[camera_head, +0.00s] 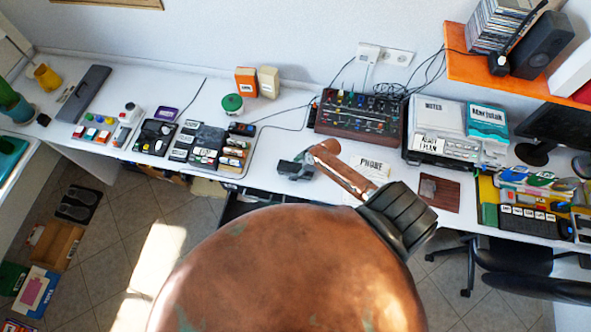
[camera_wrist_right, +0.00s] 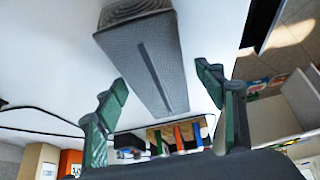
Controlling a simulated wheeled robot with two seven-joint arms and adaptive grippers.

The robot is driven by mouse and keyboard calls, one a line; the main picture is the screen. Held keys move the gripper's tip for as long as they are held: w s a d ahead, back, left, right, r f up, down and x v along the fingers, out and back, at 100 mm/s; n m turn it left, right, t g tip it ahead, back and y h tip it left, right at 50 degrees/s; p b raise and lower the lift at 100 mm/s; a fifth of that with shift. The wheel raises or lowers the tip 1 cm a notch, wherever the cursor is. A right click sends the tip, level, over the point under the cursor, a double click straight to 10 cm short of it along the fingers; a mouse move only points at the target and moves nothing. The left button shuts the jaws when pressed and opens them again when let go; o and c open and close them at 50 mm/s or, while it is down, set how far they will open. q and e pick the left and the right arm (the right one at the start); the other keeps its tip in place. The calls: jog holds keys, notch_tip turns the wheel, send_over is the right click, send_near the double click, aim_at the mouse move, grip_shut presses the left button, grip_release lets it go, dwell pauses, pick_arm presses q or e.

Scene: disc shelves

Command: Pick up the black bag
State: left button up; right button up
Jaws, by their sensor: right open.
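A long, dark grey case-like object with a woven texture and a line along its middle (camera_wrist_right: 150,55) shows in the right wrist view; it looks like the black bag. It lies on the white desk, ahead of and between my open fingers, with no visible contact. My right gripper (camera_wrist_right: 165,105) has dark green fingers spread apart, with nothing held. In the head view my right gripper (camera_head: 297,168) is small over the front of the desk, and I cannot clearly separate it from the dark object there. My left gripper is out of view.
On the white desk (camera_head: 330,190), cartridge stacks (camera_head: 236,152) stand left of my gripper. Orange (camera_head: 246,82) and cream (camera_head: 269,82) boxes stand behind it. A mixer (camera_head: 360,117) and a grey machine (camera_head: 440,140) lie right. My copper-coloured arm hides part of the front edge.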

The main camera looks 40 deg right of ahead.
jog(key=shift+c, duration=0.4)
jog(key=c, duration=1.2)
jog(key=shift+c, duration=1.2)
jog(key=shift+r, duration=0.1)
